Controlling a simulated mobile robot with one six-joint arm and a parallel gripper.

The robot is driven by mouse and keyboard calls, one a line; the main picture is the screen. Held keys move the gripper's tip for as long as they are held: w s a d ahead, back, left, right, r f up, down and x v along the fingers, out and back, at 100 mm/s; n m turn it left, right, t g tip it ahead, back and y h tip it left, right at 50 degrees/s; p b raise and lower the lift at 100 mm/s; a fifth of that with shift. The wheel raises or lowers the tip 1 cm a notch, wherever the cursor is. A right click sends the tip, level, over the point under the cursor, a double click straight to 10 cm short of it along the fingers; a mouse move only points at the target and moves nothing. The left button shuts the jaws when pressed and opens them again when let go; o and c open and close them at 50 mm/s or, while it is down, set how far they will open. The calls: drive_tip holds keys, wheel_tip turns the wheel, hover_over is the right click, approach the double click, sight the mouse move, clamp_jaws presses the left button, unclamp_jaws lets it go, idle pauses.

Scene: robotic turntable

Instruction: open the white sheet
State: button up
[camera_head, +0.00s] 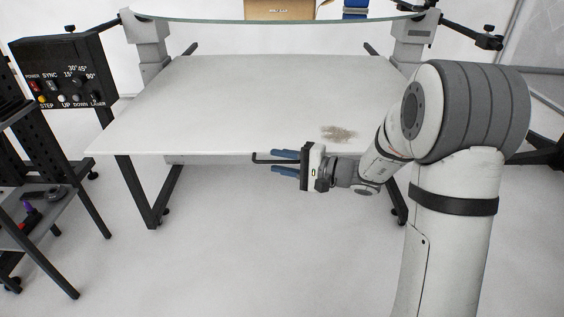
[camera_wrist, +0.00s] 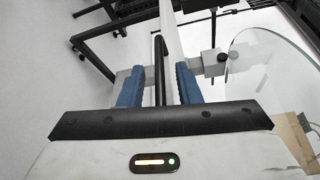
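The white sheet (camera_head: 230,100) is a broad flat panel lying level on a dark-legged frame in the head view. In the wrist view it shows edge-on as a thin white strip (camera_wrist: 172,32). A thin dark bar handle (camera_head: 262,155) stands out at its front edge; it also shows in the wrist view (camera_wrist: 160,62). My gripper (camera_head: 273,160) is at this front edge with its blue fingers apart, one above and one below the handle. In the wrist view (camera_wrist: 158,75) the bar lies between the fingers, with gaps on both sides. The handle's near part is hidden by my gripper.
A grey-brown stain (camera_head: 338,133) marks the sheet's right front. A curved glass plate (camera_head: 200,18) stands above the back, bearing a cardboard box (camera_head: 280,10). A black control box (camera_head: 62,75) and dark rack (camera_head: 30,170) stand at left. The floor in front is clear.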

drive_tip(key=p+v, duration=0.2)
drive_tip(key=v, duration=0.5)
drive_tip(key=shift+w, duration=0.1)
drive_tip(key=shift+d, duration=0.4)
drive_tip(key=shift+s, duration=0.25)
drive_tip(key=s+r+n+g+h+p, duration=0.4)
drive_tip(key=s+r+g+h+p, duration=0.25)
drive_tip(key=s+r+p, duration=1.1)
drive_tip(key=s+d+r+n+t+h+p, duration=0.1)
drive_tip(key=d+r+h+p, duration=0.3)
drive_tip(key=r+p, duration=0.5)
drive_tip(key=s+d+r+n+t+h+p, duration=0.1)
drive_tip(key=s+d+r+t+h+p, duration=0.1)
drive_tip(key=s+d+r+h+p, duration=0.2)
drive_tip(key=d+r+h+p, duration=0.1)
drive_tip(key=d+r+p, duration=0.2)
drive_tip(key=r+p, duration=0.2)
drive_tip(key=shift+d+r, duration=0.3)
drive_tip(key=shift+r, duration=0.2)
